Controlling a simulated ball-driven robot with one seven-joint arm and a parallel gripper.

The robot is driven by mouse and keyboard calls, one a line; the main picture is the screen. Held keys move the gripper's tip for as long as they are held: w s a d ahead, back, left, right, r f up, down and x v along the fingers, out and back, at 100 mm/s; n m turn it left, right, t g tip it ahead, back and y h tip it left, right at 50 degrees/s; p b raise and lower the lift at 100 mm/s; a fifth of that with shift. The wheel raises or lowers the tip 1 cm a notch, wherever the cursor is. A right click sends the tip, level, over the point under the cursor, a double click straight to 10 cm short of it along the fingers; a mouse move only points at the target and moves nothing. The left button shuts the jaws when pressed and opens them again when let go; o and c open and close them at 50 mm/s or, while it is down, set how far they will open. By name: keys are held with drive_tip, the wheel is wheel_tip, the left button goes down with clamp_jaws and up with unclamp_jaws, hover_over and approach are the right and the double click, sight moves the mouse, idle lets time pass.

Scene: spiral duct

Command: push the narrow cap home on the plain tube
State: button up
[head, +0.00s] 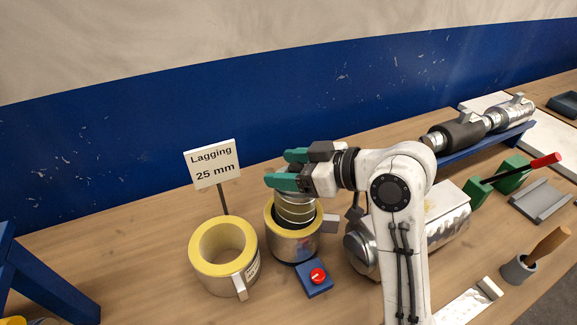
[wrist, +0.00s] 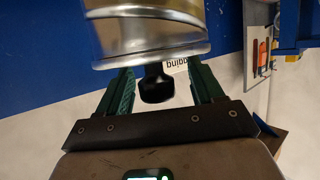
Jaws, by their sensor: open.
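My gripper (head: 280,168) has green fingers, open, just above a shiny ridged metal piece (head: 296,211). In the wrist view the open fingers stand on either side of a black knob (wrist: 156,88), with a gap at each side. A shiny rimmed metal body (wrist: 150,30) fills the top of that view; I cannot tell for sure that it is the narrow cap. In the head view the ridged piece is at the mouth of a short upright yellow-rimmed metal cylinder (head: 290,247); how deep it sits is hidden. I cannot tell which piece is the plain tube.
A wider yellow-lined metal cylinder (head: 226,284) stands at the left, below a "Lagging 25 mm" sign (head: 212,164). A blue box with a red knob (head: 317,276) is in front. A silver cylinder (head: 446,220) lies right, partly behind my arm. Green blocks (head: 512,174) stand farther right.

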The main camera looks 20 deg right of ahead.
drive_tip(key=b+v, duration=0.1)
drive_tip(key=v, duration=0.9)
drive_tip(key=shift+s+d, duration=0.25)
drive_tip(key=shift+s, duration=0.05)
idle(0.4)
